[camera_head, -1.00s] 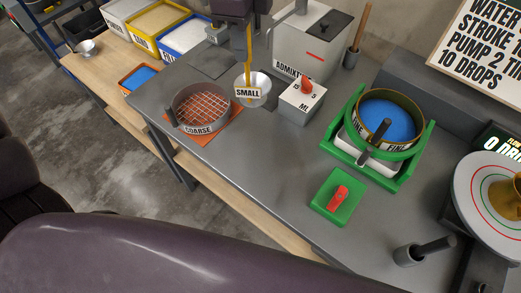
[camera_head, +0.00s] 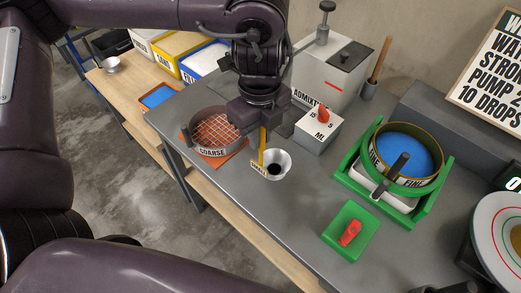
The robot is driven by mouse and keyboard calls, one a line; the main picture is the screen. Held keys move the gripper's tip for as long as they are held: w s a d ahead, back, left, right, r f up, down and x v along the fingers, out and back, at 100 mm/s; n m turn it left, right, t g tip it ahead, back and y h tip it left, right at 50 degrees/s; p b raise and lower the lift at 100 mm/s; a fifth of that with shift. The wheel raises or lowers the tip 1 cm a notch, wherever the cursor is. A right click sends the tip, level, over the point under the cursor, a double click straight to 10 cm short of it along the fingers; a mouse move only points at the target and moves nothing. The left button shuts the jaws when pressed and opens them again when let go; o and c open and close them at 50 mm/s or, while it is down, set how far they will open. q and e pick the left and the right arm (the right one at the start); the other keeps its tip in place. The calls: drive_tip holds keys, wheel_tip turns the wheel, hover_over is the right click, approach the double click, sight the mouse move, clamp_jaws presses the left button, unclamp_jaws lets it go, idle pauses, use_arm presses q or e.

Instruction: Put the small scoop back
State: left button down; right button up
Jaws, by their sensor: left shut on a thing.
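The small scoop (camera_head: 276,166) has a pale round bowl with a dark spot inside, a yellow handle and a small label. My left gripper (camera_head: 260,122) comes down from above and is shut on the yellow handle. The scoop hangs over the front part of the grey worktop (camera_head: 235,190), its bowl opening facing me. I cannot tell how high it is above the surface. My right gripper is out of view.
The coarse sieve (camera_head: 197,147) is left of the scoop, and the ML dosing box (camera_head: 318,132) is right of it. A blue tray with an orange rim (camera_head: 155,108) and open bins (camera_head: 203,52) stand on the left wooden bench. A green-framed fine sieve (camera_head: 418,216) stands right.

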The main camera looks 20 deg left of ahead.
sight(260, 152)
use_arm(q)
wheel_tip(260, 152, down, 5)
drive_tip(key=shift+r, duration=0.15)
drive_tip(key=shift+f, duration=0.45)
drive_tip(key=shift+f, duration=0.1)
drive_tip(key=c, duration=1.3)
unclamp_jaws()
drive_tip(key=shift+c, duration=0.2)
wheel_tip(260, 152, up, 12)
drive_tip(key=shift+r, duration=0.2)
